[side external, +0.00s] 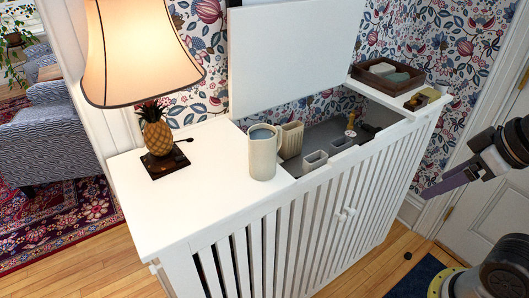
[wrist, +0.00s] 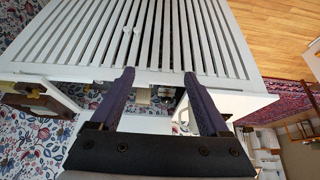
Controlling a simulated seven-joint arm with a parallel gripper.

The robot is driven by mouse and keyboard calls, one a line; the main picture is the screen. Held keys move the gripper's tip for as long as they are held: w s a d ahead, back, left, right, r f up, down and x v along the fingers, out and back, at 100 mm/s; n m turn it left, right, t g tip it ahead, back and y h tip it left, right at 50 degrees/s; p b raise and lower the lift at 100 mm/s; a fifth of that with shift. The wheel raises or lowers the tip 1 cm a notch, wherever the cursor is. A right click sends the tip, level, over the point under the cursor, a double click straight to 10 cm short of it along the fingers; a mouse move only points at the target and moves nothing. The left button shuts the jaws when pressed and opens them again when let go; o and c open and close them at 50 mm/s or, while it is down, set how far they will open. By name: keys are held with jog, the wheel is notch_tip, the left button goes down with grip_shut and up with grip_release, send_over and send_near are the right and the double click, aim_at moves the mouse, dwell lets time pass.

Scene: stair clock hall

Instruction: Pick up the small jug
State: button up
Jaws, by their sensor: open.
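My gripper (side external: 428,191) is at the right in the side view, in front of the cabinet and well away from the jug. In the wrist view my gripper (wrist: 159,78) shows two purple fingers spread apart with nothing held between them.
A ribbed beige cup (side external: 291,139) stands just right of the jug. Small grey containers (side external: 314,160) sit in the open compartment (side external: 330,132), under a raised white lid (side external: 290,55). A pineapple lamp (side external: 157,135) stands left. A brown tray (side external: 386,74) is on the right end. The front-left top is clear.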

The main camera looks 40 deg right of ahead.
jog(key=c, duration=0.8)
